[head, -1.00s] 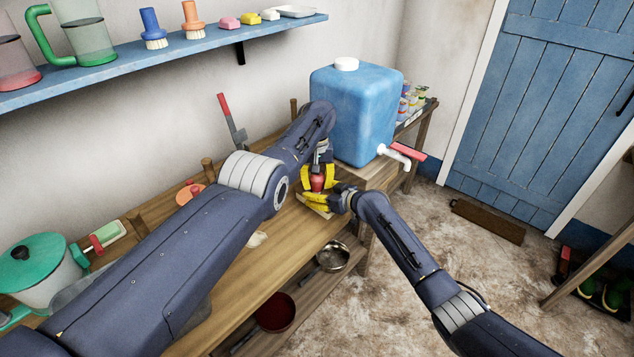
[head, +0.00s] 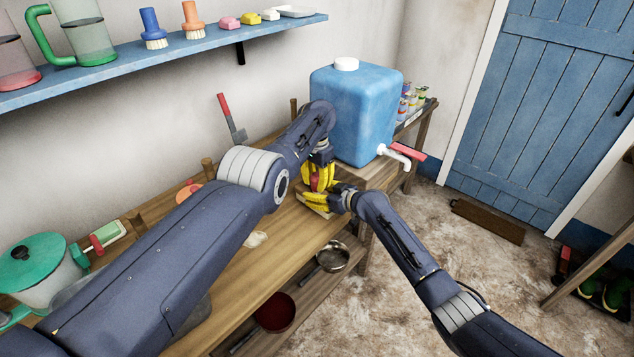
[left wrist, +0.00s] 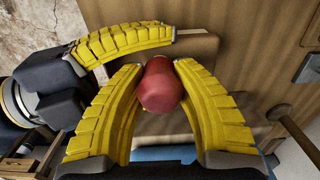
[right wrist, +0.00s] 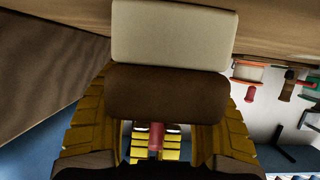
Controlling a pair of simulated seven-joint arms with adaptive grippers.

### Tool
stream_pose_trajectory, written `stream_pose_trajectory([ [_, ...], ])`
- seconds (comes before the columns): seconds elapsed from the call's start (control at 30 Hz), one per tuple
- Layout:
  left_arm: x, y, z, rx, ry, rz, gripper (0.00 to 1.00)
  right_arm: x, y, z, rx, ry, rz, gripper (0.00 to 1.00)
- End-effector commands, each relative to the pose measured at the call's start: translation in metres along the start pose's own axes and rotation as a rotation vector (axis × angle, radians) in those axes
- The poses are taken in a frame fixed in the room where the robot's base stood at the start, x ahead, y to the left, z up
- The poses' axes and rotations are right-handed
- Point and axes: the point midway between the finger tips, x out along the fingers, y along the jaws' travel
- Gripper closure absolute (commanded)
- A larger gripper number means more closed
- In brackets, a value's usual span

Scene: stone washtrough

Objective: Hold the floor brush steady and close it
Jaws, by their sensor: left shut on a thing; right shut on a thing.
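The floor brush shows a rounded red handle part (left wrist: 160,88) in the left wrist view. In the right wrist view it has a brown block (right wrist: 165,95) with a cream layer (right wrist: 172,32) beyond it. My left gripper (head: 316,184) is shut on the red part, its yellow fingers on either side. My right gripper (head: 317,203) is shut on the brown block, just below and in front of the left one. One yellow finger of it shows in the left wrist view (left wrist: 125,42). In the head view the fingers hide most of the brush.
A blue water container (head: 355,110) with a red-handled tap (head: 405,153) stands right behind the grippers. The wooden bench (head: 265,262) holds a red-handled tool (head: 231,120) at the wall.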

Motion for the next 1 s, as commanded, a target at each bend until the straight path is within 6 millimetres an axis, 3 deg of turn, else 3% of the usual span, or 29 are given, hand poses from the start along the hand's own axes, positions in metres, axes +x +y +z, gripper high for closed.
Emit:
stream_pose_trajectory([
  [0.13, 0.0003, -0.0015, 0.0013, 0.184, -0.002, 0.001, 1.00, -0.0003, 0.0007, 0.0013, 0.000, -0.002, 0.001, 1.00],
  [0.3, 0.0005, -0.0024, 0.0015, 0.193, -0.003, -0.002, 1.00, -0.0004, 0.0009, 0.0013, 0.000, -0.002, 0.001, 1.00],
  [0.33, 0.0005, -0.0024, 0.0015, 0.193, -0.003, -0.002, 0.67, -0.0004, 0.0009, 0.0013, 0.000, -0.002, 0.001, 1.00],
  [0.53, 0.0004, -0.0017, 0.0011, 0.191, -0.002, -0.001, 0.45, -0.0004, 0.0008, 0.0013, 0.000, -0.002, 0.001, 1.00],
  [1.0, 0.0005, -0.0008, 0.0007, 0.126, -0.001, 0.000, 0.45, -0.0002, 0.0007, 0.0012, 0.000, -0.002, 0.001, 1.00],
])
